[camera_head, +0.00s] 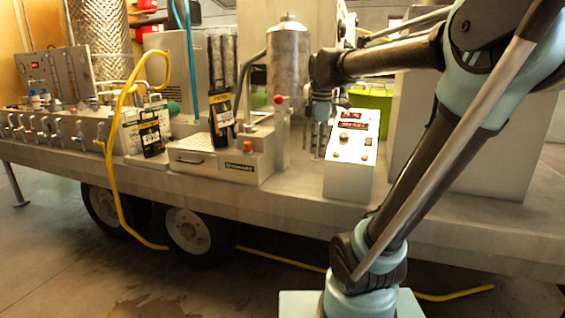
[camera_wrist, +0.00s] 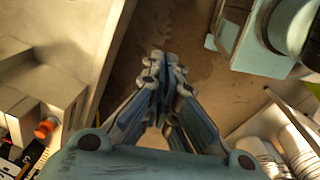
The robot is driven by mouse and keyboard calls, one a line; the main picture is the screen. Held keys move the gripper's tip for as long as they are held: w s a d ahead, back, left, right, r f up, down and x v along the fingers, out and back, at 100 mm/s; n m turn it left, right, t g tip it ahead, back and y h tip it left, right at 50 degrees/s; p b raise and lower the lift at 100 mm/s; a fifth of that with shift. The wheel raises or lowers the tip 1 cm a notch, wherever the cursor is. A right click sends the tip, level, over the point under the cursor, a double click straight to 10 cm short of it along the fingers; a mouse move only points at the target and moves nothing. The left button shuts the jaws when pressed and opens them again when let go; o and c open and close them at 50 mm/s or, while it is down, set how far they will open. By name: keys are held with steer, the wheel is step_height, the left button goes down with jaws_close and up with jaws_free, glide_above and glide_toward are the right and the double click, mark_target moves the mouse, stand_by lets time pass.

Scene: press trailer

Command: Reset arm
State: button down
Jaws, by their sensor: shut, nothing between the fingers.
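My gripper (camera_head: 320,112) hangs from the end of my arm, pointing down, above and just behind the left side of the control box in the head view. In the wrist view the fingers of my gripper (camera_wrist: 165,68) are drawn together with nothing between them. Bare brown floor shows beyond the fingertips. My arm rises from the lower right and bends back over the trailer deck. The control box (camera_head: 352,160) is pale, with red digital displays and an orange button. The gripper seems apart from it, though the depth between them is hard to judge.
The trailer deck (camera_head: 290,208) carries a press unit (camera_head: 240,158) with a red-topped post, a metal cylinder (camera_head: 288,60), and a row of taps (camera_head: 50,130) at left. A yellow hose (camera_head: 120,180) hangs over the edge to the floor. Open floor lies in front.

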steer(key=s+d+f+m, duration=0.3)
steer(key=s+f+m, duration=0.5)
steer(key=f, duration=0.2)
steer(key=s+d+f+m+t, duration=0.1)
steer(key=s+d+f+m, duration=0.3)
steer(key=s+f+m, duration=0.4)
step_height(320, 180, down, 4)
steer(key=shift+s+d+r+m, duration=0.25)
steer(key=shift+s+m, duration=0.05)
steer(key=shift+s, duration=0.3)
steer(key=shift+w+f, duration=0.2)
steer(key=shift+w, duration=0.25)
